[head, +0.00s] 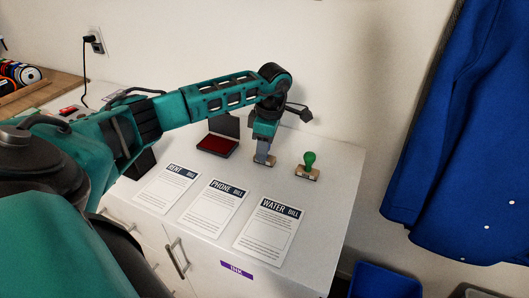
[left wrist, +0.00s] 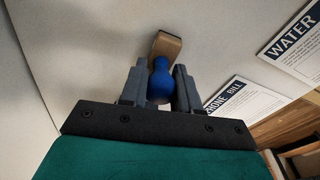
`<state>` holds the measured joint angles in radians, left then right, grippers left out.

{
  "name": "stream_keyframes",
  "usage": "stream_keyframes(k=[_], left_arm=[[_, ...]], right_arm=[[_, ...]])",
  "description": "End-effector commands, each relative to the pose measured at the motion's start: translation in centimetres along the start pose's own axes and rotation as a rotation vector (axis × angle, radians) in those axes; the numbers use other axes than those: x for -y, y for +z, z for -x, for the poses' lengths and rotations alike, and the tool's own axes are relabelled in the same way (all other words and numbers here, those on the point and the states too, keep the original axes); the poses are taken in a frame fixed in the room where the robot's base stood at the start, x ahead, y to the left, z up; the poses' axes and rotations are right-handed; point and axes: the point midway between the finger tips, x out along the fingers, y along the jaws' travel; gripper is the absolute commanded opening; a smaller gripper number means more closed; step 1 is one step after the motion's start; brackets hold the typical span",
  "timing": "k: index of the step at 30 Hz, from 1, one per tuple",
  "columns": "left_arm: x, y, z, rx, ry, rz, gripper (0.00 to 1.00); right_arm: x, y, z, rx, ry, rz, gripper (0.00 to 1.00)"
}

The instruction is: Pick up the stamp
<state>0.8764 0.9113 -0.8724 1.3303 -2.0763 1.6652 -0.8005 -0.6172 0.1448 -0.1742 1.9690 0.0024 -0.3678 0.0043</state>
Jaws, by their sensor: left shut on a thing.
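In the left wrist view a stamp with a blue handle (left wrist: 160,82) and a tan wooden base (left wrist: 166,44) sits between the two fingers of my left gripper (left wrist: 161,88). The fingers are shut on the blue handle. In the head view my left gripper (head: 264,148) points down at the white cabinet top, and the stamp's wooden base (head: 264,160) shows just under the fingers. The blue handle is hidden there. I cannot tell whether the base touches the surface. A second stamp with a green handle (head: 309,160) stands upright to the right. My right gripper is not in view.
An open red ink pad (head: 217,145) lies left of my gripper. In front lie the rent bill (head: 167,188), phone bill (head: 214,208) and water bill (head: 269,231). The white cabinet top (head: 335,180) is clear at the right. A blue coat (head: 470,150) hangs at the right.

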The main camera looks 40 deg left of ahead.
Motion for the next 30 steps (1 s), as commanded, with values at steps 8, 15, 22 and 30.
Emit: stream_keyframes(k=[8, 15, 22, 30], left_arm=[[-0.1, -0.1, 1.2, 0.001, 0.002, 0.0, 0.01], [-0.1, -0.6, 5.3, 0.002, 0.006, 0.001, 0.01], [-0.1, -1.3, 11.0, 0.003, 0.005, 0.001, 0.01], [-0.1, -2.0, 16.6, 0.003, 0.003, 0.0, 0.01]], right_arm=[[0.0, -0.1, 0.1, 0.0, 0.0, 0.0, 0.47], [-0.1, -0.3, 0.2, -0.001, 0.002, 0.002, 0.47], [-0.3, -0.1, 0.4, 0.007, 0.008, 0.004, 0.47], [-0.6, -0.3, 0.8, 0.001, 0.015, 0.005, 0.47]])
